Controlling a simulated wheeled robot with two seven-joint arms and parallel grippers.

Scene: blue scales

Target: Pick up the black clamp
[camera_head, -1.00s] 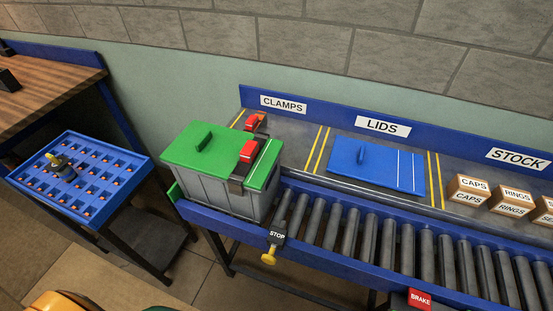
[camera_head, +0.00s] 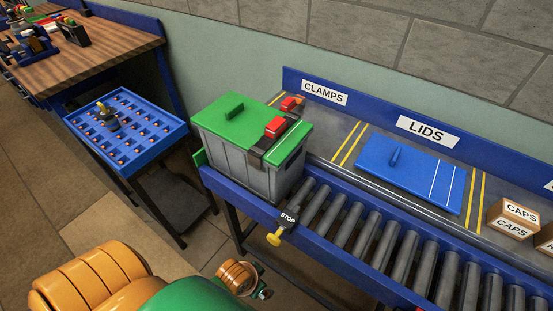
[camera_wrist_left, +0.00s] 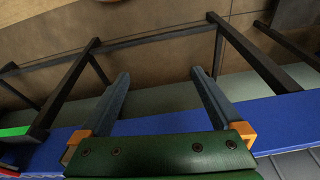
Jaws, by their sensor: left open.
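A clamp with a black body and red handle (camera_head: 274,128) is on the right edge of the green lid on the grey bin (camera_head: 240,165) in the head view. A second red-handled clamp (camera_head: 291,103) shows behind the bin, below the CLAMPS sign, partly hidden. I cannot tell which is the black clamp. My left gripper (camera_wrist_left: 160,73) is open and empty in the left wrist view, its fingers pointing toward the dark metal legs and floor. No clamp lies between them. My left arm shows low in the head view. My right gripper is out of view.
The bin stands at the left end of the blue roller conveyor (camera_head: 350,220), near a yellow STOP handle (camera_head: 274,240). A blue lid (camera_head: 405,168) lies under the LIDS sign. A blue compartment tray (camera_head: 128,132) is left. A wooden bench (camera_head: 90,55) holds several items.

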